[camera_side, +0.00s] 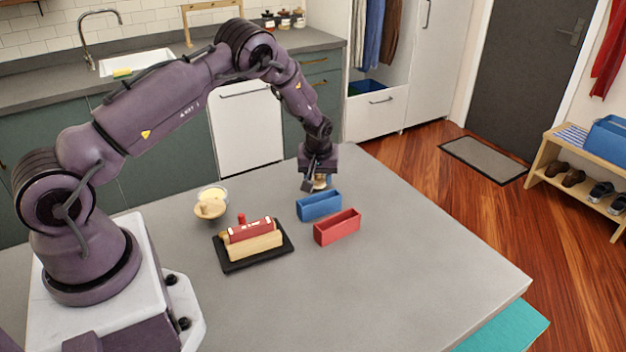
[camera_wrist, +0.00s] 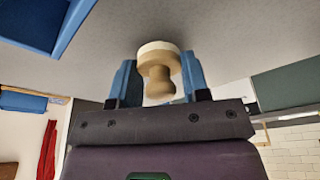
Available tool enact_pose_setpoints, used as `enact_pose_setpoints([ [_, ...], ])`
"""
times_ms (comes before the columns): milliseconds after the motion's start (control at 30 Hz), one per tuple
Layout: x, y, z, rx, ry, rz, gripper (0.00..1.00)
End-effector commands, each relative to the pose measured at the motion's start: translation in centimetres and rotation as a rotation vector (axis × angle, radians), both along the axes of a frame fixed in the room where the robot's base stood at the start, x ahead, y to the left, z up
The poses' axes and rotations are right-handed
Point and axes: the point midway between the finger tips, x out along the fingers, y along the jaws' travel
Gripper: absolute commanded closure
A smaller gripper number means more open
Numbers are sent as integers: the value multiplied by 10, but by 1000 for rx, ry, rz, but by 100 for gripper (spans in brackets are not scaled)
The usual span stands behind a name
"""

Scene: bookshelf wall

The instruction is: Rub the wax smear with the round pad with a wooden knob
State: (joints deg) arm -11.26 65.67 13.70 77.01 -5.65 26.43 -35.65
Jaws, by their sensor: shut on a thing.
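The round pad with a wooden knob (camera_wrist: 159,84) is between the blue fingers of my gripper (camera_wrist: 157,72) in the wrist view. Its pale round pad faces away from the wrist, with the knob toward the palm. My gripper is shut on it. In the side view my gripper (camera_side: 318,182) points down near the far edge of the grey table (camera_side: 400,260), just behind the blue box. The pad (camera_side: 321,184) is partly hidden there by the fingers. I cannot make out the wax smear in either view.
An open blue box (camera_side: 319,207) and an open red box (camera_side: 337,228) stand close in front of my gripper. Left of them is a black tray (camera_side: 236,267) bearing a wooden block with a red top. A round bowl (camera_side: 209,208) stands behind it. The table's right side is clear.

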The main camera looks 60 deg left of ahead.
Motion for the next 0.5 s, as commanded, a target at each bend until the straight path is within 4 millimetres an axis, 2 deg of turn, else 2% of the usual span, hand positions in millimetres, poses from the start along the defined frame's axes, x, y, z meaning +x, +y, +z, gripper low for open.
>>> enact_pose_setpoints([
  [33,2,1,17,3,-11,0,83],
  [500,1,0,57,3,-8,0,83],
])
